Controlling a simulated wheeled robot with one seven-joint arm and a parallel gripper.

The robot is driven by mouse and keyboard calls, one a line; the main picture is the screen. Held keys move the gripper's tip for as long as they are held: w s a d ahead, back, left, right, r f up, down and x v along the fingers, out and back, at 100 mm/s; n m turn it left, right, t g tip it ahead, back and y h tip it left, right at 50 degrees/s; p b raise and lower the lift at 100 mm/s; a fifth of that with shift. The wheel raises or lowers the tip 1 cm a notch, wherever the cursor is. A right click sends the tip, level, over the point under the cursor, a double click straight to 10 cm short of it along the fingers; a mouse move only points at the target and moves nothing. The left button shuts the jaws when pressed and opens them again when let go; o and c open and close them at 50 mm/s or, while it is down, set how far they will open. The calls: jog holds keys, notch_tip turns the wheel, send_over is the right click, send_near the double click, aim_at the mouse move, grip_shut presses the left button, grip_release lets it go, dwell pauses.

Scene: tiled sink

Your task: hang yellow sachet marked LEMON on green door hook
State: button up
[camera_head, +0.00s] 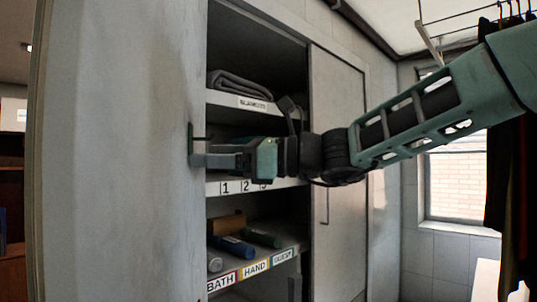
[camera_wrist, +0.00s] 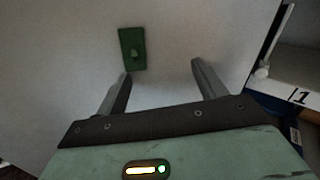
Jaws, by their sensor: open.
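The green door hook (camera_head: 190,139) is on the pale open door, seen nearly edge-on in the head view. The wrist view shows it face-on as a green plate (camera_wrist: 131,40) with a small peg. My gripper (camera_head: 196,160) is at the door, close to the hook and slightly below it in the head view. In the wrist view the fingers (camera_wrist: 161,69) are spread apart with nothing between them, and the plate is just beyond the left fingertip. I see no yellow sachet marked LEMON in either view, on the hook or in the gripper.
The cabinet behind my gripper has a BLANKETS shelf (camera_head: 252,104) with a folded grey blanket (camera_head: 238,85), a numbered shelf, and a BATH, HAND, GUEST shelf (camera_head: 256,268) with rolled towels. A closed door (camera_head: 338,180) stands right. Dark clothes (camera_head: 510,190) hang far right.

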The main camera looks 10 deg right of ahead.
jog(key=shift+s+a+f, duration=0.5)
jog(key=shift+a+f, duration=0.1)
jog(key=shift+f, duration=0.15)
jog(key=w+r+b+v, duration=0.1)
jog(key=b+v, duration=0.4)
jog(key=v, duration=1.3)
jog(key=shift+d+r, duration=0.35)
jog(key=s+a+f+n+g+h, duration=0.2)
jog(key=a+f, duration=0.1)
jog(key=f, duration=0.4)
jog(key=s+a+f+n+g+h, duration=0.2)
jog(key=s+a+f+n+h, duration=0.1)
jog(key=f, duration=0.5)
jog(key=s+a+f+n+g+h, duration=0.1)
jog(key=s+a+f+n+h, duration=0.15)
jog(key=f, duration=0.45)
jog(key=s+d+f+n+h, duration=0.1)
jog(key=s+f+n+h, duration=0.3)
jog(key=f+n, duration=0.5)
jog(key=s+d+f+n+h, duration=0.2)
jog(key=s+f+n+h, duration=0.3)
jog(key=s+f+n, duration=0.4)
jog(key=shift+f+n, duration=0.65)
jog(key=shift+f, duration=0.45)
jog(key=shift+s+h, duration=0.1)
jog(key=shift+h, duration=0.15)
